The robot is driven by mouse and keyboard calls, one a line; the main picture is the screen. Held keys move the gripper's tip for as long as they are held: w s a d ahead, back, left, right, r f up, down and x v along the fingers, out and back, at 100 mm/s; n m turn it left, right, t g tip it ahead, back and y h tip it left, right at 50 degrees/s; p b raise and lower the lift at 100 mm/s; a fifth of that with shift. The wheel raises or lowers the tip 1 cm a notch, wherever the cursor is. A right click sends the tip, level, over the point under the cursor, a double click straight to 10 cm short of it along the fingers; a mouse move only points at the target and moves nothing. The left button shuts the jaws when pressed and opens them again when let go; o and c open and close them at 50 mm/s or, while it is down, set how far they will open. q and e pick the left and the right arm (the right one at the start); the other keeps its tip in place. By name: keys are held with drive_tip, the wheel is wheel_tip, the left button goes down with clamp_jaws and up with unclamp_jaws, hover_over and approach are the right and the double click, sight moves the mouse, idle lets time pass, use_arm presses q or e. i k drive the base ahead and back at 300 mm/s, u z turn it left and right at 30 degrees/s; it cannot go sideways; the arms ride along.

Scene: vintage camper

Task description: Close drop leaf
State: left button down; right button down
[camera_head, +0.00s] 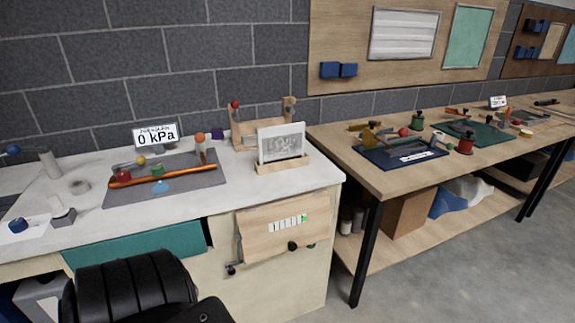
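The drop leaf appears to be the light wooden panel (262,238) on the front of the pale counter (325,180), below its right part. It sits tilted out a little from the cabinet face. It bears a white strip (285,225) with dark marks and a green end. A black knob (292,246) is near its lower edge, and a small dark fitting (232,268) is at its lower left. I cannot tell how its hinge or support is set. Neither of my grippers shows in the head view, and nothing is seen touching the panel.
A black ribbed form (125,295) fills the lower left, before a teal drawer front (140,243). A framed picture (281,142) in a wooden stand is on the counter above the panel. A wooden workbench (385,182) stands at right. Grey floor (460,260) is clear in front of it.

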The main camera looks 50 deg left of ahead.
sight(274, 229)
drive_tip(key=u, duration=2.5)
drive_tip(key=i, duration=0.15)
drive_tip(key=z, duration=0.05)
